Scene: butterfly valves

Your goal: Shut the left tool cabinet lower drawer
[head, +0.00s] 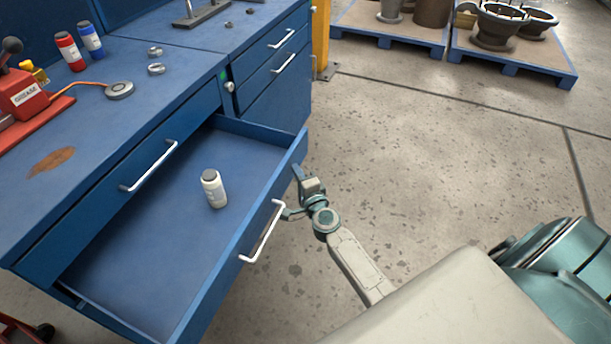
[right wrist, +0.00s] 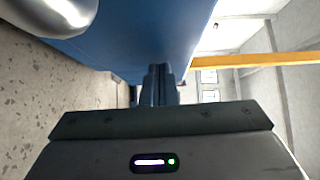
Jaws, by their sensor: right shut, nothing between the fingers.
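The lower drawer (head: 215,270) of the left blue tool cabinet (head: 40,262) is pulled far out, with its inside showing. A white bottle with a grey cap (head: 214,190) stands upright in it. The drawer's white bar handle (head: 262,232) is on its front. My right gripper (head: 298,173) is at the drawer front, beyond the far end of the handle, with shut and empty fingers. In the right wrist view its fingers (right wrist: 157,85) point toward the blue drawer front (right wrist: 130,45); contact cannot be told. My left gripper is out of view.
The closed upper drawer with its handle (head: 150,167) is above the open one. On the top are a red grease box (head: 22,95), two bottles (head: 70,52) and metal rings. Pallets (head: 520,55) stand at the back right. The floor right of the drawer is clear.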

